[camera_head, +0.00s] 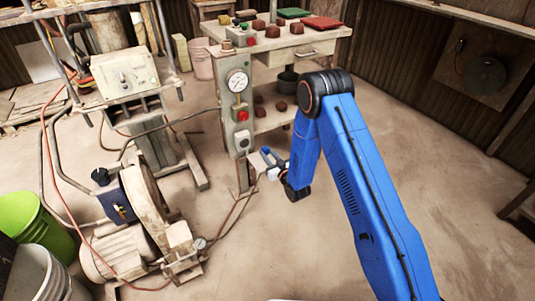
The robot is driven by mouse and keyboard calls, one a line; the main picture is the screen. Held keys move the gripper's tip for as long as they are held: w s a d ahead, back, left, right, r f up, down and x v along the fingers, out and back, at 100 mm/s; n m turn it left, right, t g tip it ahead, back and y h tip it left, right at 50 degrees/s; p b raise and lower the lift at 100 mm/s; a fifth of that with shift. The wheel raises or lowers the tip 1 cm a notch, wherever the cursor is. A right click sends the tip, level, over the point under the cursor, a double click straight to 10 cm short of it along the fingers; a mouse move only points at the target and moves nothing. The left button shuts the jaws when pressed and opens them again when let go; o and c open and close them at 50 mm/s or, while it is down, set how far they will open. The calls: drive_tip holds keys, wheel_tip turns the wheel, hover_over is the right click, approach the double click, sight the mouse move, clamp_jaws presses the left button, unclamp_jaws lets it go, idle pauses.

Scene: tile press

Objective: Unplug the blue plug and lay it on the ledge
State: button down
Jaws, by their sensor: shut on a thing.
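My gripper (264,160) is at the end of my blue arm, low and just right of the grey post (231,105). It is shut on a small blue piece (267,151), which I take to be the blue plug; the jaws partly hide it. The plug looks a little apart from the post, to its right. A pale outlet box (242,142) is on the lower part of the post. A dark cable runs from near the gripper down to the floor machine. I cannot tell which surface is the ledge; a lower shelf (289,121) lies behind the gripper.
The workbench (285,42) carries brown blocks and red and green tiles. The post bears a gauge (237,82) and a red button (242,116). A motor with a wheel (145,210) stands lower left beside buckets. Floor right of my arm is clear.

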drive_tip(key=shift+f, duration=2.15)
drive_tip(key=c, duration=1.3)
unclamp_jaws()
drive_tip(key=shift+c, duration=0.2)
drive_tip(key=shift+s+d+r, duration=0.1)
drive_tip(key=shift+s+d+r, duration=0.4)
drive_tip(key=shift+s+r, duration=0.15)
drive_tip(key=shift+r, duration=0.15)
drive_tip(key=shift+s+d+r, duration=0.35)
drive_tip(key=shift+s+r, duration=0.2)
drive_tip(key=shift+r, duration=0.15)
drive_tip(key=s+d+r, duration=0.2)
drive_tip(key=s+r, duration=0.2)
drive_tip(key=shift+d, duration=0.4)
drive_tip(key=shift+s, duration=0.1)
